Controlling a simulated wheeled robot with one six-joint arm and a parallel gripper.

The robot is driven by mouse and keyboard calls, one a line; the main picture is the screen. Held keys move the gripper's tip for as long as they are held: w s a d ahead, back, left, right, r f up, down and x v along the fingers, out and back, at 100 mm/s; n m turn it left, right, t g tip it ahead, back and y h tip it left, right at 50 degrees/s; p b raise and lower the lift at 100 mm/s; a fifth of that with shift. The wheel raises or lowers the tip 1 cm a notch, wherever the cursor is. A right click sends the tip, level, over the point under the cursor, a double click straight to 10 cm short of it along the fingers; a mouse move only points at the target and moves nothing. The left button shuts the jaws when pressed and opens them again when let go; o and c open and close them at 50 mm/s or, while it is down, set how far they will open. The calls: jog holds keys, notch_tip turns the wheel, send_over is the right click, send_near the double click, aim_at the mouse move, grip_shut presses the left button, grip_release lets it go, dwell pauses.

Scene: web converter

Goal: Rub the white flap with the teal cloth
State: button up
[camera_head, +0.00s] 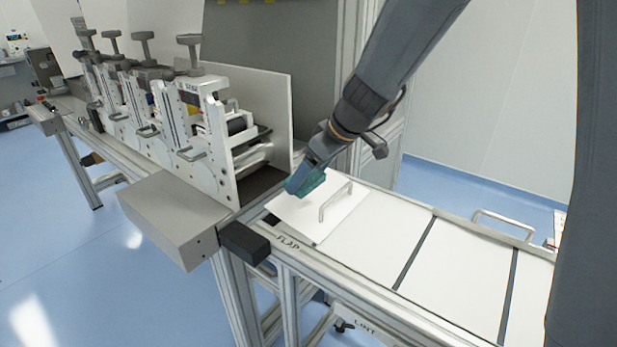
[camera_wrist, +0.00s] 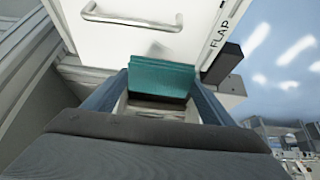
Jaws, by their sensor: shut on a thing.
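The white flap (camera_head: 335,222) lies flat on the machine bed, with a metal bar handle (camera_head: 337,199) on top and the word FLAP beside its front edge. It also shows in the wrist view (camera_wrist: 120,42). My gripper (camera_head: 303,176) is shut on the teal cloth (camera_head: 308,183), over the flap's left end near the roller units. In the wrist view the cloth (camera_wrist: 160,78) is a folded block between my two fingers (camera_wrist: 160,95). Its far side is at the flap's surface; I cannot tell whether it touches. The cloth's underside is hidden.
White roller units (camera_head: 215,125) and an upright panel (camera_head: 265,110) stand just left of the flap. A grey box (camera_head: 175,215) and a black block (camera_head: 244,241) sit at the front edge. White panels (camera_head: 460,255) with another handle (camera_head: 502,222) extend clear to the right.

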aim_at(312, 180)
jog(key=shift+r, duration=0.1)
jog(key=shift+s+d+r+p, duration=0.1)
jog(key=shift+r+p, duration=0.35)
jog(key=shift+r, duration=0.3)
jog(key=shift+s+d+r+p, duration=0.1)
jog(key=shift+r+p, duration=0.35)
jog(key=shift+r, duration=0.25)
jog(key=shift+w+f, duration=0.1)
